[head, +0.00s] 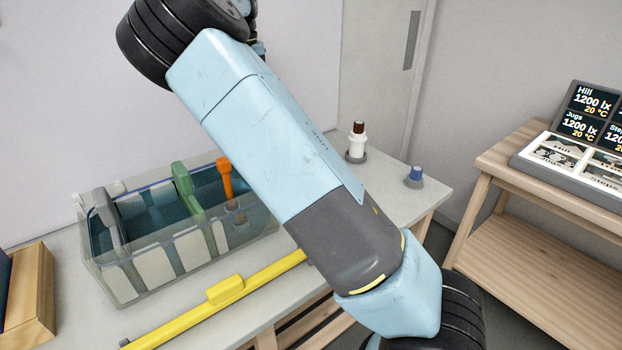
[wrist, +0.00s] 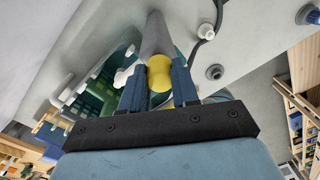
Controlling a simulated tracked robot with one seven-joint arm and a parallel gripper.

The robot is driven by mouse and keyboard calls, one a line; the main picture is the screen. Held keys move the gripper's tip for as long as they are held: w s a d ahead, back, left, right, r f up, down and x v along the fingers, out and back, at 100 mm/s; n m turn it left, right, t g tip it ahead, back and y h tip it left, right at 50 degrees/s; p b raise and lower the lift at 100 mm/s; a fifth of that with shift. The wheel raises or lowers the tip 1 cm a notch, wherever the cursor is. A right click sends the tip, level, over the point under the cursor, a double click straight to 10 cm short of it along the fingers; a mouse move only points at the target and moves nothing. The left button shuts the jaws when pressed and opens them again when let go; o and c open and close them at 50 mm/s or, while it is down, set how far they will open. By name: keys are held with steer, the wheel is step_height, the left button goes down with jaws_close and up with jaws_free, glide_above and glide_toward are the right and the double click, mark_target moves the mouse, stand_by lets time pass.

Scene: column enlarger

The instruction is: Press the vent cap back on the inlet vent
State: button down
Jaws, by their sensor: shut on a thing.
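My gripper (wrist: 159,90) shows in the wrist view with its two dark blue fingers shut on a yellow rounded piece (wrist: 160,72), which may be the vent cap. A grey cylinder (wrist: 155,38) stands out just beyond the yellow piece, in line with it. I cannot tell whether the two touch or whether the cylinder is the inlet vent. In the head view my own arm crosses the middle, and the gripper and the held piece do not show there.
A clear tank (head: 107,277) with dividers, a green clip (head: 184,180) and an orange clip (head: 225,178) stands on the grey table (head: 400,195). A yellow bar (head: 190,318) lies in front. A white bottle (head: 357,146) and a blue-topped piece (head: 415,174) stand at right.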

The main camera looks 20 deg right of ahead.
steer(key=shift+f, duration=0.95)
stand_by(0.6)
steer(key=c, duration=0.8)
jaws_free()
steer(key=shift+r, duration=0.15)
steer(key=shift+a+r, duration=0.15)
steer(key=shift+r, duration=3.65)
steer(key=shift+r, duration=0.1)
